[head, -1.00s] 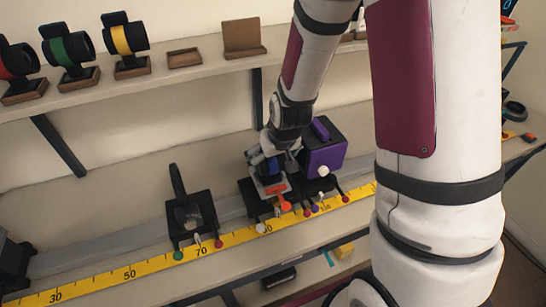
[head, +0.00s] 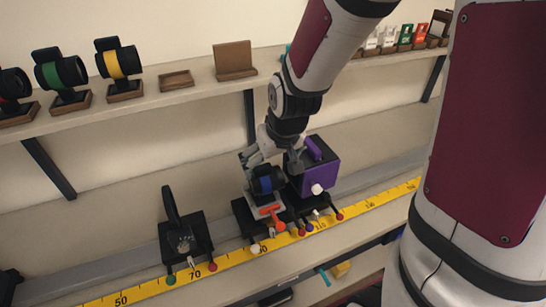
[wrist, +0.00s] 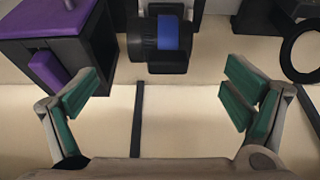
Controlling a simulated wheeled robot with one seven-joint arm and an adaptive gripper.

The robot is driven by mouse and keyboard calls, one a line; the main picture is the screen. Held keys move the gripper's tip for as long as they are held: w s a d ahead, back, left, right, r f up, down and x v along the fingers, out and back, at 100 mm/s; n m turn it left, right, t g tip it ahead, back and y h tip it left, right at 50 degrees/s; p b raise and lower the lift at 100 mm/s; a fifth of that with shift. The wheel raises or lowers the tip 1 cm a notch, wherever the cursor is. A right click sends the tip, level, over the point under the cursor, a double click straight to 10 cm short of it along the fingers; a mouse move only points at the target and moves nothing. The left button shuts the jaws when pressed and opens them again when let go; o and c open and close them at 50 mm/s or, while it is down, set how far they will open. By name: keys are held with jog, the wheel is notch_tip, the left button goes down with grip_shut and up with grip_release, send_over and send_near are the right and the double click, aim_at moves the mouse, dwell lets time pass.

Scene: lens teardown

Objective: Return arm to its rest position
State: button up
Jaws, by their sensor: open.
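My gripper (head: 271,160) is open, just above and behind the blue-banded lens (head: 267,180) in the head view. In the wrist view its green-padded fingers (wrist: 160,95) are spread wide with nothing between them. The blue-banded lens (wrist: 168,38) lies beyond the fingertips there, apart from them. In the head view it sits in a mount on a black carriage on the rail. My arm reaches down to it from the upper right.
A purple box (head: 318,176) stands right beside the gripper; it also shows in the wrist view (wrist: 50,42). A ring holder (head: 183,240) stands left on the rail. A yellow scale (head: 240,257) runs along the front. The shelf behind holds banded lenses (head: 118,62) and wooden trays (head: 176,79).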

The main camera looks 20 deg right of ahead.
jog(key=shift+v, duration=1.05)
jog(key=s+a+r+t, duration=0.1)
jog(key=s+r, duration=1.5)
jog(key=s, duration=0.1)
jog(key=shift+s+r, duration=0.1)
